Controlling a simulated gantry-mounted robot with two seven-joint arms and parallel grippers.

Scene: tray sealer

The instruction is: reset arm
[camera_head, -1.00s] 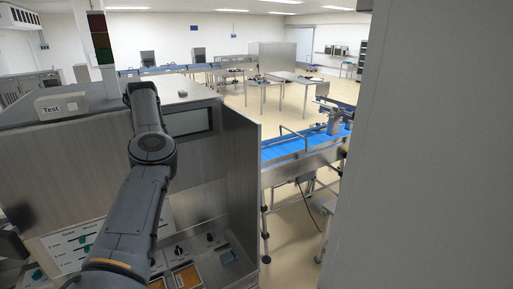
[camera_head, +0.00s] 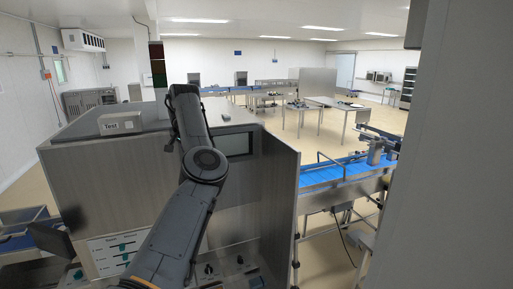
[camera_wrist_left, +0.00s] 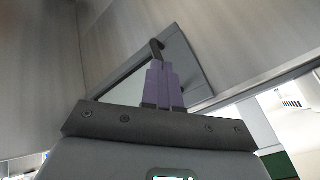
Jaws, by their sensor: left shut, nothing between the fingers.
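My left arm rises from the bottom of the head view in front of a brushed-metal machine (camera_head: 95,180). The gripper itself cannot be made out there. In the left wrist view my left gripper (camera_wrist_left: 162,84) has its purple fingers together, with nothing visible held between them. Behind the fingertips is a tilted framed panel (camera_wrist_left: 197,62) set among metal surfaces. A short dark rod-like part shows at the tips; I cannot tell what it belongs to. My right gripper is in neither view.
The machine carries a dark screen (camera_head: 238,144), a box marked Test (camera_head: 120,122) and a front control panel (camera_head: 118,250). A blue conveyor (camera_head: 322,174) runs to its right. A pale vertical surface (camera_head: 460,170) fills the right edge. Tables (camera_head: 340,104) stand farther back on open floor.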

